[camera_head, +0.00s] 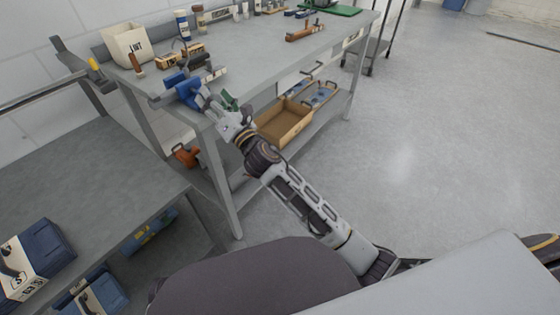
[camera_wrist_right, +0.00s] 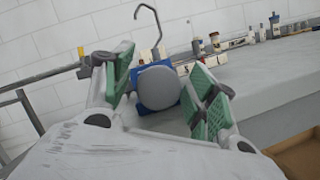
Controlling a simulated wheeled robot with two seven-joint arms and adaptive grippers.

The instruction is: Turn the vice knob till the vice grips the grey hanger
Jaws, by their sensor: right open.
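The blue vice (camera_head: 187,92) is at the near left corner of the workbench; its blue body (camera_wrist_right: 182,72) also shows in the wrist view. Its round grey knob (camera_wrist_right: 158,88) faces the wrist camera and appears between the open green-padded fingers of my right gripper (camera_wrist_right: 165,78). I cannot tell whether the pads touch the knob. In the head view my right gripper (camera_head: 209,101) reaches up to the vice. A thin grey hooked rod, apparently the hanger (camera_wrist_right: 153,21), rises above the vice; its lower end is hidden. My left gripper is not in view.
The workbench (camera_head: 262,62) carries a white bin (camera_head: 125,46), bottles and small tools. A cardboard box (camera_head: 284,122) sits on its lower shelf.

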